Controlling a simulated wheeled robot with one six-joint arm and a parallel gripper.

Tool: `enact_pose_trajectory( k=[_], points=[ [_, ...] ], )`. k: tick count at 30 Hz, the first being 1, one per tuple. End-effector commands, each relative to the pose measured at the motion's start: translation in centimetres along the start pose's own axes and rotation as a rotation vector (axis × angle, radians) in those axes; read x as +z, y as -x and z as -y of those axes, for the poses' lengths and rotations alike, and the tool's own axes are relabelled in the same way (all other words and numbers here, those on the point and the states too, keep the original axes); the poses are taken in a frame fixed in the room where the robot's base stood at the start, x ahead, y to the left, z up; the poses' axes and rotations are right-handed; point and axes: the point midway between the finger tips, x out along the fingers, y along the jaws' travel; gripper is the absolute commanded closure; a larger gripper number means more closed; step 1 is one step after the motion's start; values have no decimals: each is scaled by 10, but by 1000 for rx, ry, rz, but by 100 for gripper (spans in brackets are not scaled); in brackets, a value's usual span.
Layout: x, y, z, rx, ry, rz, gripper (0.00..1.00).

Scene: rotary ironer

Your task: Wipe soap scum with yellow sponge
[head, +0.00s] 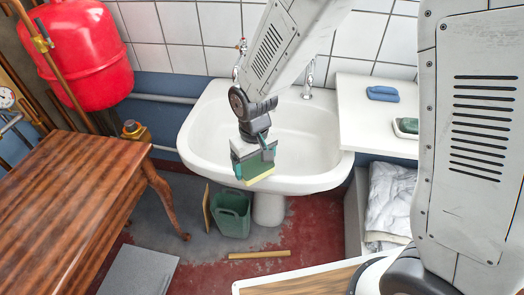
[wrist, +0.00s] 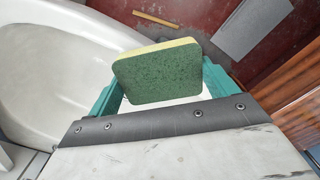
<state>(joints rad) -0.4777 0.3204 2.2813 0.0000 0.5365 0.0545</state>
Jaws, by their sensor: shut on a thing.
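My gripper (head: 255,160) is shut on a sponge with a green scouring side (head: 252,167) and a yellow side. It holds the sponge in front of the white sink basin (head: 310,140), near its front left rim. In the wrist view the sponge (wrist: 157,75) sits between the teal fingers, green face toward the camera, with a thin yellow edge at its top. The sink (wrist: 40,60) fills the left of that view. The sponge looks apart from the basin. I cannot make out soap scum on the visible white surfaces.
A white counter (head: 362,112) right of the sink bears a blue cloth or sponge (head: 382,93) and a dish with a green bar (head: 408,126). A wooden table (head: 70,190) and red tank (head: 75,52) are at left.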

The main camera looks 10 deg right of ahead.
Motion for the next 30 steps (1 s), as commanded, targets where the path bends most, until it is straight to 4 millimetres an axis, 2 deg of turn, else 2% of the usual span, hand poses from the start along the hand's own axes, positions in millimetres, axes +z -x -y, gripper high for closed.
enact_pose_trajectory(
  k=[18,30],
  points=[
    [1,54,-3,0,-5,2,33],
    [2,58,-4,0,-5,4,33]
  ],
)
